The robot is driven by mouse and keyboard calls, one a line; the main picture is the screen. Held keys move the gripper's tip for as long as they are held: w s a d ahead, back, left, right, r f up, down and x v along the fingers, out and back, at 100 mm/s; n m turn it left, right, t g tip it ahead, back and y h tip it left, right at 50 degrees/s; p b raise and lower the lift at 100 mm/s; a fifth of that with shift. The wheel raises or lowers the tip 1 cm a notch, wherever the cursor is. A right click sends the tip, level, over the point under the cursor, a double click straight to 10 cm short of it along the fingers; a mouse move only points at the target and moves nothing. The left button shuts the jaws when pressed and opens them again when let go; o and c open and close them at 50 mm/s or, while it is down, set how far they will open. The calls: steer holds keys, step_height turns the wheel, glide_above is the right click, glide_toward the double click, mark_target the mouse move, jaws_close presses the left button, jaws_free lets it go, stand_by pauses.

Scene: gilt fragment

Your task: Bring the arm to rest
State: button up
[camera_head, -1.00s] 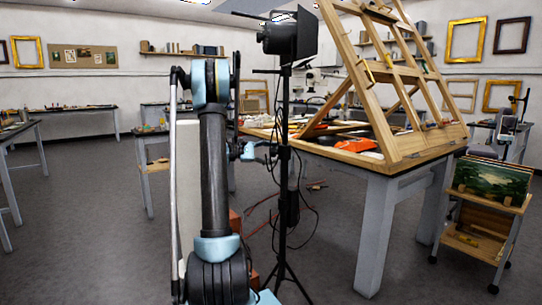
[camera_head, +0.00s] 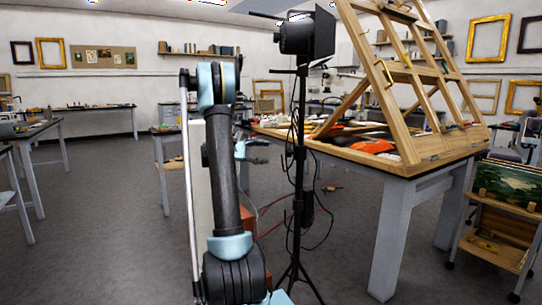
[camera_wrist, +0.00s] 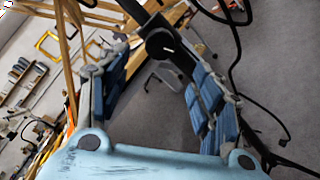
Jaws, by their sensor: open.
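My gripper (camera_head: 264,152) is seen past the right side of my arm in the head view, out to the left of the lamp stand. In the wrist view my gripper (camera_wrist: 160,100) has its two blue-padded fingers spread apart, with nothing held between them. The lamp's black stand and cables show beyond the fingers there. My arm stands upright in the middle of the head view and hides part of what is behind it.
A black studio lamp (camera_head: 303,38) on a tripod stands close right of my arm. Loose cables (camera_head: 318,222) trail on the floor. A worktable (camera_head: 400,180) bears a wooden easel (camera_head: 405,75). A cart (camera_head: 495,245) with a painting stands far right. Floor at left (camera_head: 100,235) is clear.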

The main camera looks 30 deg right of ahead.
steer(key=shift+w+a, duration=0.15)
steer(key=shift+a, duration=0.2)
stand_by(0.3)
steer(key=s+a+t+y, duration=0.3)
steer(key=s+a, duration=0.2)
steer(key=s, duration=0.3)
steer(key=s+a+f+t+y, duration=0.2)
steer(key=s+a+f+y, duration=0.2)
steer(key=s+a, duration=0.5)
steer(key=s+a+f+m+t+y, duration=0.1)
steer(key=s+a+f+y, duration=0.3)
steer(key=s+a+f, duration=0.4)
steer(key=s+a+f+t+y, duration=0.3)
steer(key=s+a+f+y, duration=0.2)
steer(key=s+a, duration=0.6)
step_height(320, 180, down, 2)
steer(key=shift+s+a+f+t, duration=0.1)
steer(key=shift+s+a+t, duration=0.25)
steer(key=shift+s, duration=0.3)
steer(key=shift+w+f, duration=0.2)
steer(key=shift+w, duration=0.25)
